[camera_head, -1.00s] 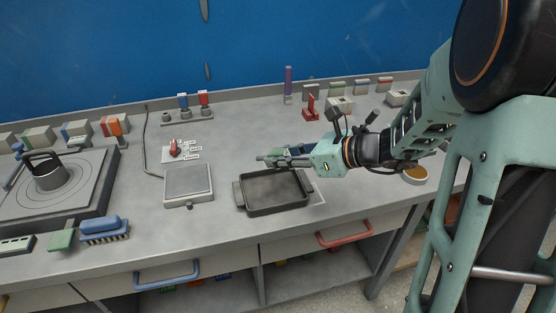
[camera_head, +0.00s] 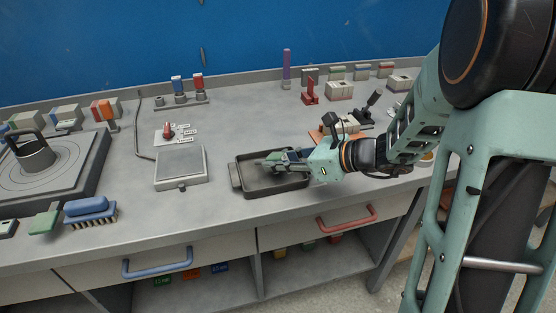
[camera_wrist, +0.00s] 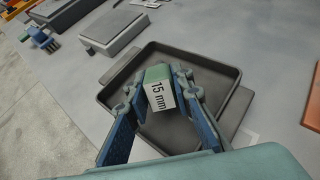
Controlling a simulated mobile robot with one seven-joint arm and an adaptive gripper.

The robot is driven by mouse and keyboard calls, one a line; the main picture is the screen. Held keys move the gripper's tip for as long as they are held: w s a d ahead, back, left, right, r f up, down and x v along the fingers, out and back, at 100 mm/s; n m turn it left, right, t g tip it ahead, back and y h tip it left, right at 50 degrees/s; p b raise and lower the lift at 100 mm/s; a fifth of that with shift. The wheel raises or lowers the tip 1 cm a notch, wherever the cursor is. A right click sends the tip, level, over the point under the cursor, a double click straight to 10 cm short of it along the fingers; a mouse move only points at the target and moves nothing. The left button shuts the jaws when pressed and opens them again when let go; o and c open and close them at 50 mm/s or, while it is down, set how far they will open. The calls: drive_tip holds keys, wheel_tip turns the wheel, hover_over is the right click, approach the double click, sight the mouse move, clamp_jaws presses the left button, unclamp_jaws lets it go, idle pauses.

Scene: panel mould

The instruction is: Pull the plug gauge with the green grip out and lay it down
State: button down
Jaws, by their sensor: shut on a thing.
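My gripper (camera_head: 277,160) is over the dark shallow tray (camera_head: 236,184) in the head view. In the wrist view my gripper (camera_wrist: 160,84) is shut on the plug gauge with the green grip (camera_wrist: 157,73), between its blue-padded fingers. A white label on the gauge reads "15 mm". The dark tray (camera_wrist: 108,92) lies beneath it, and its floor is bare around the gauge. The gauge's far end is hidden, and I cannot tell whether it touches the tray floor.
A stand (camera_head: 183,101) with blue-topped and red-topped gauges is at the back. A grey scale-like plate (camera_head: 180,165) lies left of the tray. A blue brush (camera_head: 90,208) and a round fixture (camera_head: 32,155) are farther left.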

drive_tip(key=c, duration=1.6)
unclamp_jaws()
